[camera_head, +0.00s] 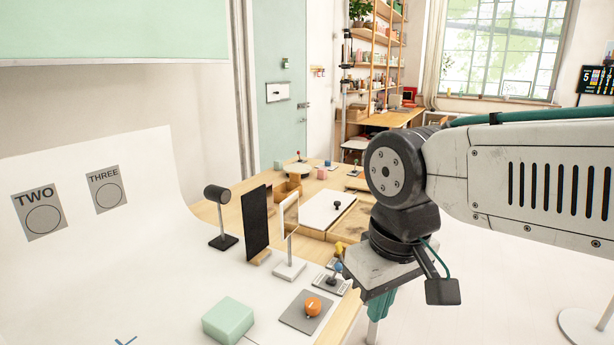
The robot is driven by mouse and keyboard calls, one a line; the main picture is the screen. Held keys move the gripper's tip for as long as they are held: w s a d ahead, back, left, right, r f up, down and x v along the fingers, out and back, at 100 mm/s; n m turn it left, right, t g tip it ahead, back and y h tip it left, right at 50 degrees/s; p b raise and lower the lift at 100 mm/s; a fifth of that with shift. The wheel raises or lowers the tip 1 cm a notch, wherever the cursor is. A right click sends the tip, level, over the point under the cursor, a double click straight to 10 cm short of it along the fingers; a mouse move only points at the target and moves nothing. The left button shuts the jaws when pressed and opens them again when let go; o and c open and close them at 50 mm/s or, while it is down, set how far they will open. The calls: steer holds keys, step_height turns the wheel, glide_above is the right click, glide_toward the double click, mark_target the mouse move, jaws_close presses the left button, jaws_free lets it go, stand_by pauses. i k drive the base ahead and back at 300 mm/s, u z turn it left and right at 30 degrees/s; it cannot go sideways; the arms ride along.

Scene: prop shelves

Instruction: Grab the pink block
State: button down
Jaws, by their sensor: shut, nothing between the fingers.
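A small pink block (321,173) stands at the far end of the wooden table, near the door. It looks tiny from here. My gripper (378,306) hangs at the right of the table, its teal fingers pointing down and shut with nothing between them. It is much closer to me than the pink block and well apart from it. The gripper's mount and wrist hide part of the fingers.
A mint-green block (228,321) and an orange knob (313,306) on a grey plate are at the near end. A black panel (256,221), a framed stand (289,240) and a dark cylinder on a post (219,207) stand mid-table. A white board (328,208) lies behind.

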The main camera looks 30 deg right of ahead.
mark_target(321, 174)
steer(key=z, duration=1.75)
steer(key=i, duration=7.45)
steer(key=u, duration=1.75)
